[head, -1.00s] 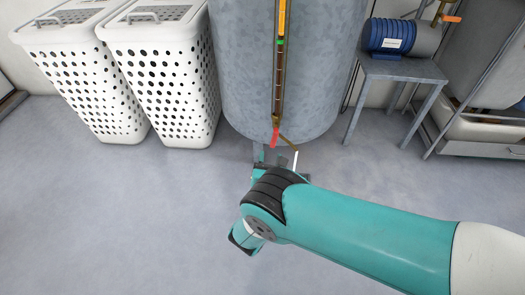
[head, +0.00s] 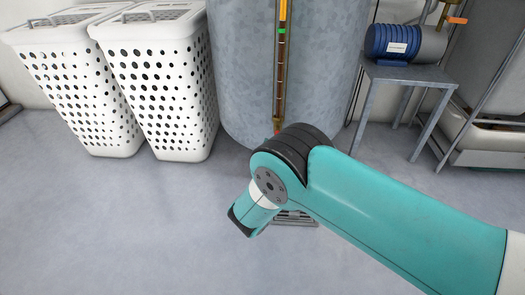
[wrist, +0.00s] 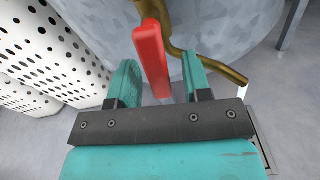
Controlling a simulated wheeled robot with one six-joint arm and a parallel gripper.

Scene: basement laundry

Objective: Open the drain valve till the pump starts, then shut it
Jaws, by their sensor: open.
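In the wrist view the red lever (wrist: 152,58) of the drain valve stands between the two teal fingers of my gripper (wrist: 159,62), which is open. Gaps show on both sides of the lever, wider on the right. In the head view my arm hides the lever and my fingertips. The blue pump (head: 393,42) sits at the right; whether it runs cannot be told. The tank's upright gauge (head: 280,80) shows an orange part at the top and a green mark.
Two white perforated baskets (head: 160,90) stand left of the tank. The pump rests on a grey metal stand (head: 425,75). A floor grate (head: 295,219) lies partly behind my arm. Open floor (head: 120,230) spreads at the left front.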

